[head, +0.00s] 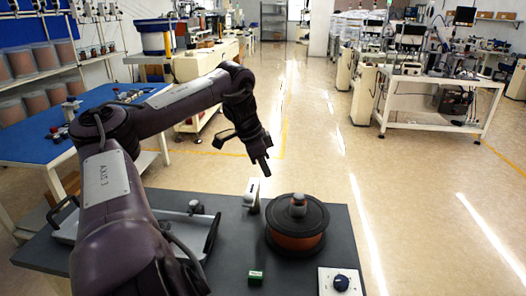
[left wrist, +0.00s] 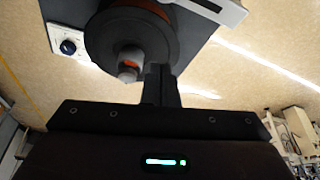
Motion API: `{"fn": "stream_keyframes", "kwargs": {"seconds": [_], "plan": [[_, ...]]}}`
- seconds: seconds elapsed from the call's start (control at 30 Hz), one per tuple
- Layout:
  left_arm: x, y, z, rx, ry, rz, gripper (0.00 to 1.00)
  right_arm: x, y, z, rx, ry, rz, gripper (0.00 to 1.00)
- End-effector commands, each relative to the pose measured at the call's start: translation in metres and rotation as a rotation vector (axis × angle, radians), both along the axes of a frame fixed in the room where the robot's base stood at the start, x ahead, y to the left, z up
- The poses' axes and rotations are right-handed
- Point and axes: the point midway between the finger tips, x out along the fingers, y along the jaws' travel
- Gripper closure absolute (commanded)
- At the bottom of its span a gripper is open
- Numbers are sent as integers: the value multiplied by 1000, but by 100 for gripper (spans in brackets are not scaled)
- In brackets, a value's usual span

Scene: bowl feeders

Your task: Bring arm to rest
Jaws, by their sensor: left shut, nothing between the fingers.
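My left arm reaches in from the left in the head view, raised over the dark table (head: 232,262). My left gripper (head: 265,170) is shut and empty, with its fingers pointing down beyond the table's far edge. In the left wrist view its fingers (left wrist: 160,82) are together with nothing between them. A round feeder with an orange-brown side and dark rim (head: 297,236) stands on the table, below and apart from the gripper. It also shows in the left wrist view (left wrist: 118,38). My right gripper is in neither view.
A tray with handles (head: 205,240) lies on the table, partly behind my arm. A white upright part (head: 252,192), a green block (head: 256,277) and a box with a dark blue knob (head: 340,283) are also there. A blue-topped table (head: 40,130) stands at left. Open floor lies right.

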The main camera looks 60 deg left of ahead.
Motion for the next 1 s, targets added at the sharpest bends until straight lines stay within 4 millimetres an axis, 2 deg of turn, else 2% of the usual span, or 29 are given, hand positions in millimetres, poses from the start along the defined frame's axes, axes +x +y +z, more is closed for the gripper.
{"fn": "stream_keyframes", "kwargs": {"seconds": [0.13,0.47,0.57,0.8,1.0], "plan": [[-4,2,13,0,0,0,100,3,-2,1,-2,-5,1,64],[-5,3,19,-1,0,0,100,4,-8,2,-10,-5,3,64],[-5,3,31,0,0,0,100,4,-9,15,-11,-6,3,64],[-5,3,74,-1,0,0,100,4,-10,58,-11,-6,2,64],[-5,3,98,-1,0,0,100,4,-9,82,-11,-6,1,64]]}}
